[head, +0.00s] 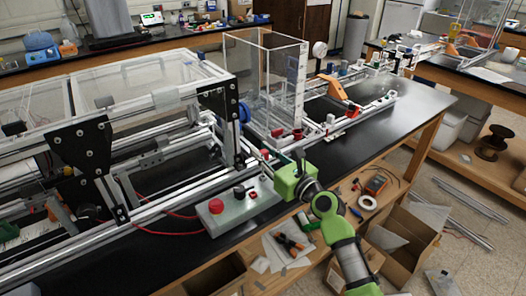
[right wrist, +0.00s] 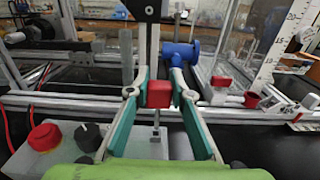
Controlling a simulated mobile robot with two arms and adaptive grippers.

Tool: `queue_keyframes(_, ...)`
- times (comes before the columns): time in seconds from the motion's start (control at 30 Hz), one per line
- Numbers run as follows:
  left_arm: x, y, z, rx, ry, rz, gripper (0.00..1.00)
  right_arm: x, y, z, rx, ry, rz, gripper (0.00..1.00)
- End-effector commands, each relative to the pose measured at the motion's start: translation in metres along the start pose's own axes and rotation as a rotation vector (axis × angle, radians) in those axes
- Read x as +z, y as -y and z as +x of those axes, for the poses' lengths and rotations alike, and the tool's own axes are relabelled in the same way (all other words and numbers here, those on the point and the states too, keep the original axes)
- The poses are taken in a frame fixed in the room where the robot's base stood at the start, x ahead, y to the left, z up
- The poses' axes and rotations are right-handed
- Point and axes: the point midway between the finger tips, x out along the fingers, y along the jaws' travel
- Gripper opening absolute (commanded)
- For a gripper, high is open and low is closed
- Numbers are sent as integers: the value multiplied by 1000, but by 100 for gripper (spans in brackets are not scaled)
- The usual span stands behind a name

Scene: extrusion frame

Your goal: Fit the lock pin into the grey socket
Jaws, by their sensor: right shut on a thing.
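My right gripper (head: 264,156) reaches over the front rail of the extrusion frame. In the right wrist view its teal fingers (right wrist: 159,94) are shut on a red block (right wrist: 158,95), which seems to be the head of the lock pin. A thin metal shaft (right wrist: 156,117) shows below the red block. The shaft's lower end is not clear against the grey surface. My left gripper is not in view.
A grey control box (head: 247,203) with a red button (head: 216,206) sits close by, left of my right gripper. A blue flanged part (right wrist: 180,54) is behind the fingers. A clear tank (head: 262,75) stands behind. The black bench front (head: 335,160) is fairly clear.

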Motion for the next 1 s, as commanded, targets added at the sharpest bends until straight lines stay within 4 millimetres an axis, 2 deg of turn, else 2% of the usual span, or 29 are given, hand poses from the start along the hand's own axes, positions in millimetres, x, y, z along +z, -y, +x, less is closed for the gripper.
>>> queue_keyframes(1.0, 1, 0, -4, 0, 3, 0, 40, 0, 0, 0, 0, 1, 1, 0)
